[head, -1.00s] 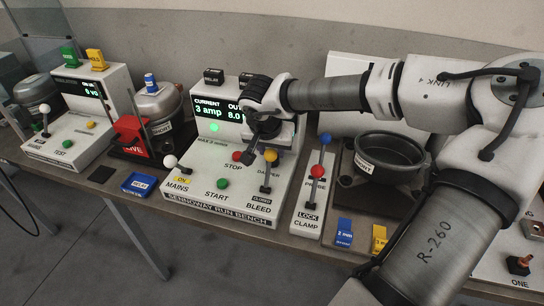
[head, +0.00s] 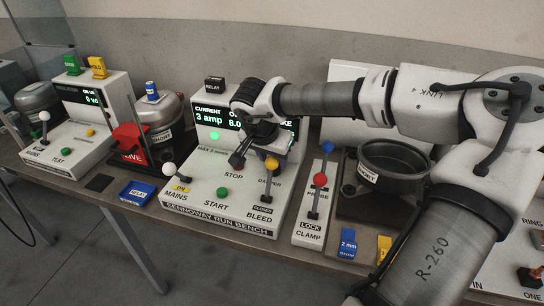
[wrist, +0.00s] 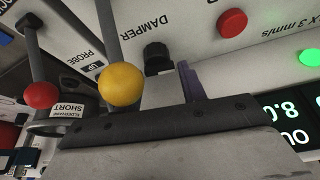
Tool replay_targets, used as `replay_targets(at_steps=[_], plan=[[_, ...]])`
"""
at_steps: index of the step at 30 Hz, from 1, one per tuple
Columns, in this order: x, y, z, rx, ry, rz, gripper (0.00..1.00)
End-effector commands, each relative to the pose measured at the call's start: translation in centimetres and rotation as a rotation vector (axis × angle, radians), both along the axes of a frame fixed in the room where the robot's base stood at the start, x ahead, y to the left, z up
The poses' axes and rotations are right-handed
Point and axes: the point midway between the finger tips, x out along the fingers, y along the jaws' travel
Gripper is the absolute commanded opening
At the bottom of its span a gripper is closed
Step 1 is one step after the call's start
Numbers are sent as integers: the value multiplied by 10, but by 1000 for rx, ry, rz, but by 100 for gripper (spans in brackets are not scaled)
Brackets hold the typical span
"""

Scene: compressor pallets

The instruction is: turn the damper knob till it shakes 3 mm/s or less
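The damper knob (wrist: 157,57) is a small black knob on the white run bench (head: 222,205), beside the DAMPER label in the wrist view. In the head view my gripper hides it. My gripper (head: 253,160) is at the bench's panel, close to the knob. In the wrist view one purple finger (wrist: 190,82) stands right beside the knob; whether it touches is unclear. The other finger is not clearly seen, so I cannot tell the opening. The display (head: 212,118) reads 3 amp and part of 8.0; my arm hides the shake value. A green lamp (head: 215,135) is lit.
The yellow-tipped bleed lever (head: 272,163) stands close in front of my gripper; its yellow ball (wrist: 119,84) is near in the wrist view. The red stop button (wrist: 232,22) is near the knob. The clamp lever (head: 320,180) and a black pot (head: 392,162) stand to the right.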

Motion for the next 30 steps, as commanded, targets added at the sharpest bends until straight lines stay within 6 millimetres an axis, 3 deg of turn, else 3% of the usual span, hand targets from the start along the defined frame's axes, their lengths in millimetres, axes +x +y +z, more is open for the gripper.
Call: replay_targets(at_steps=[3, 14, 19, 30], plan=[[0, 0, 0, 0, 0, 0, 56], [-2, 1, 4, 0, 0, 1, 56], [-10, 5, 27, 0, -1, 0, 56], [-38, 19, 102, 0, -1, 1, 56]])
